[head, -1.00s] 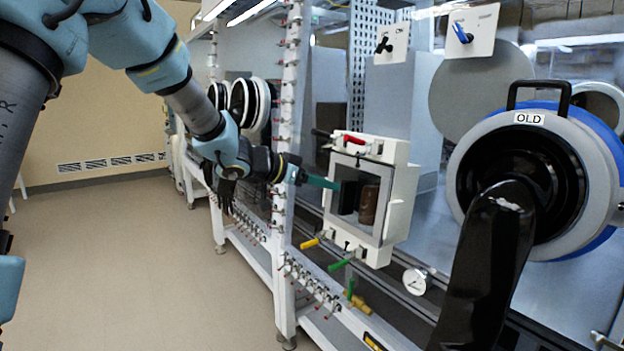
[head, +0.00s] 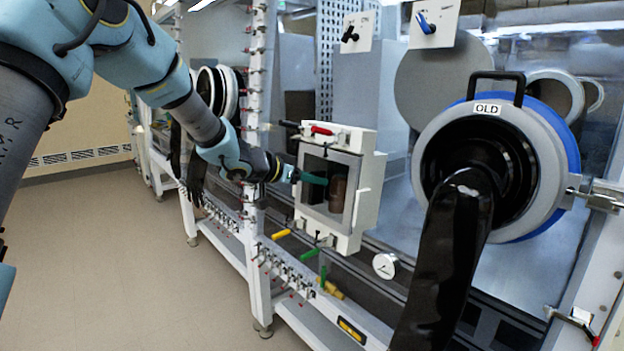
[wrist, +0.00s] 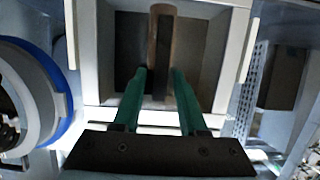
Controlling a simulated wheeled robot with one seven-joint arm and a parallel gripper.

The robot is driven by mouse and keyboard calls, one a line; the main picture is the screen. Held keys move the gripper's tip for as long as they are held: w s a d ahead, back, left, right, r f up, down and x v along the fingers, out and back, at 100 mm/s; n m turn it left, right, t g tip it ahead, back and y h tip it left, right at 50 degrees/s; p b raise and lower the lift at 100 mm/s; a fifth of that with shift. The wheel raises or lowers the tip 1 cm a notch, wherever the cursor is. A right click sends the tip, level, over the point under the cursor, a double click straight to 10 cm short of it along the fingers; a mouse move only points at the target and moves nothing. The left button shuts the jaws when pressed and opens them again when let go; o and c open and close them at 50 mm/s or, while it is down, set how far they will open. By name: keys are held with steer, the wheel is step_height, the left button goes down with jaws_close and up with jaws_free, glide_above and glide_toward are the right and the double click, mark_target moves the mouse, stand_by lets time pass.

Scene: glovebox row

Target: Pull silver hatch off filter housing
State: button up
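The white filter housing (head: 367,200) stands out from the glovebox front in the head view. Its front has a grey-silver frame around a dark recess; I cannot tell whether this frame is the hatch. A brown upright bar (head: 337,194) stands in the recess. My gripper (head: 322,181) reaches in from the left with green fingers. In the wrist view, the fingers (wrist: 160,75) are spread apart, one on each side of the brown bar (wrist: 161,40), with nothing clamped. Whether they touch the bar is unclear. The housing's pale rim (wrist: 236,50) surrounds the recess.
A red lever (head: 321,130) sits on top of the housing, with yellow (head: 281,234) and green (head: 305,252) handles below. A ring port marked OLD (head: 437,125) with a black glove (head: 440,260) stands right. Open floor (head: 130,260) lies left.

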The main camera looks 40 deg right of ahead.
jaws_close()
stand_by(1.0)
stand_by(0.4)
stand_by(1.2)
steer(key=shift+r, duration=0.1)
stand_by(0.3)
steer(key=shift+f, duration=0.2)
stand_by(1.1)
